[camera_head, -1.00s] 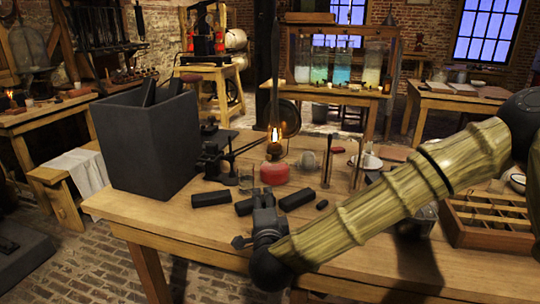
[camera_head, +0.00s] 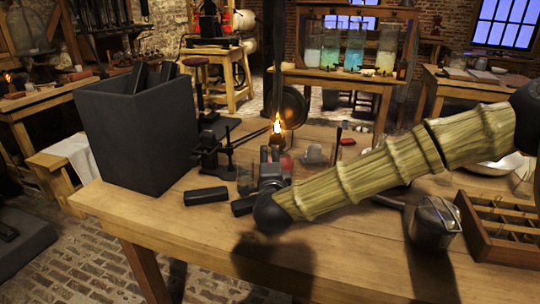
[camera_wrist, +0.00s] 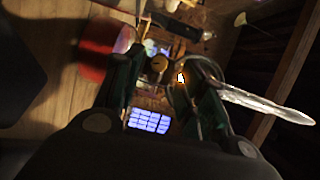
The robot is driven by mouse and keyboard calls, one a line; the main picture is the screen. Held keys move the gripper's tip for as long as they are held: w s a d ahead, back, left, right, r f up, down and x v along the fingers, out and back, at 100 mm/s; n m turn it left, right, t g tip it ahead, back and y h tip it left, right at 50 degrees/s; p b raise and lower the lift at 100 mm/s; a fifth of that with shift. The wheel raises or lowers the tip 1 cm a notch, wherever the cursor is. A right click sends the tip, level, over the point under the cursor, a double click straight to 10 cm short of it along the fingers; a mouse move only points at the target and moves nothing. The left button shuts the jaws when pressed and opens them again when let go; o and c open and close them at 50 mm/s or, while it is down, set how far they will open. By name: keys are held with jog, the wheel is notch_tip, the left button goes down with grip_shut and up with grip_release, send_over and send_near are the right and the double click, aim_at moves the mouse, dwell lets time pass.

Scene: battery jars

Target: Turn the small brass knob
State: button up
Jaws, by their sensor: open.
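The small brass knob (camera_wrist: 157,66) shows in the wrist view as a round brass piece between my gripper's fingers, by the lamp's burner. I cannot tell whether a finger touches it. My gripper is open with nothing held.
A large dark box (camera_head: 135,135) stands at the table's left. Black blocks (camera_head: 206,195) lie near my gripper, and a dark clamp stand (camera_head: 210,155) is just left of it. A metal can (camera_head: 434,222) and a divided wooden tray (camera_head: 500,248) stand at the right. The front table strip is clear.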

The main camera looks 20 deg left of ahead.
aim_at(270, 151)
jog(key=shift+x, duration=1.65)
jog(key=shift+d, duration=0.1)
grip_shut()
